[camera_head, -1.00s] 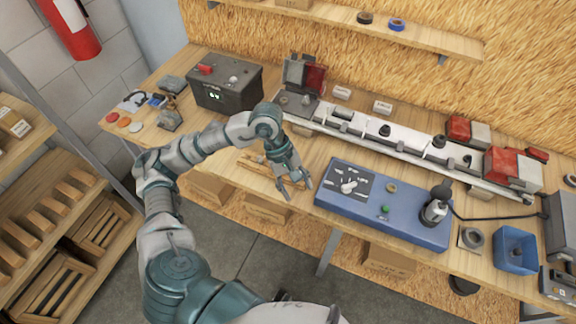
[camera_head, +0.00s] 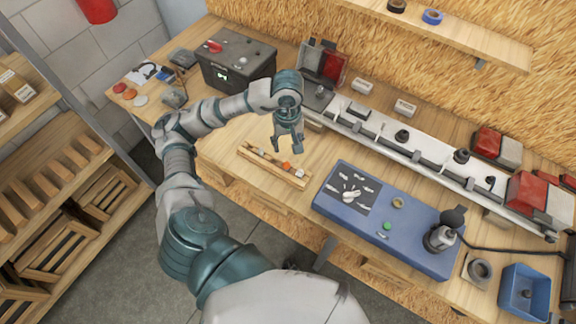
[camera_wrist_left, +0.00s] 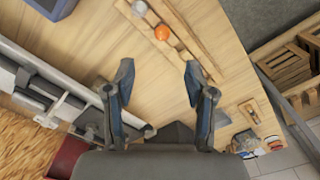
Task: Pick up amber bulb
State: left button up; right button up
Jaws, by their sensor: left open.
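The amber bulb (camera_head: 286,164) is a small orange round thing in a narrow wooden rack (camera_head: 262,161) on the workbench. In the left wrist view the bulb (camera_wrist_left: 162,33) sits in the rack near the top, with a pale grey bulb (camera_wrist_left: 139,7) beside it. My left gripper (camera_head: 287,149) is open and empty, with its fingers pointing down on the wall side of the rack. In the left wrist view the fingertips (camera_wrist_left: 158,67) are spread wide, and the amber bulb shows beyond the gap, not between them. My right gripper is not in view.
A blue mat (camera_head: 335,207) with small parts lies right of the rack. A long rail with lamps (camera_head: 385,140) runs along the back. A dark battery box (camera_head: 236,67) stands at the back left. Bare bench surrounds the rack.

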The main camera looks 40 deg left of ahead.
pick_arm(q)
send_over(286, 163)
jog(key=f, duration=0.4)
jog(key=w+f, duration=0.1)
jog(key=f, duration=0.1)
jog(key=shift+s+a+f, duration=0.1)
jog(key=shift+s+f, duration=0.05)
jog(key=shift+f, duration=0.05)
jog(key=f, duration=0.5)
jog(key=shift+s+p, duration=0.25)
jog(key=shift+p, duration=0.05)
jog(key=c, duration=0.9)
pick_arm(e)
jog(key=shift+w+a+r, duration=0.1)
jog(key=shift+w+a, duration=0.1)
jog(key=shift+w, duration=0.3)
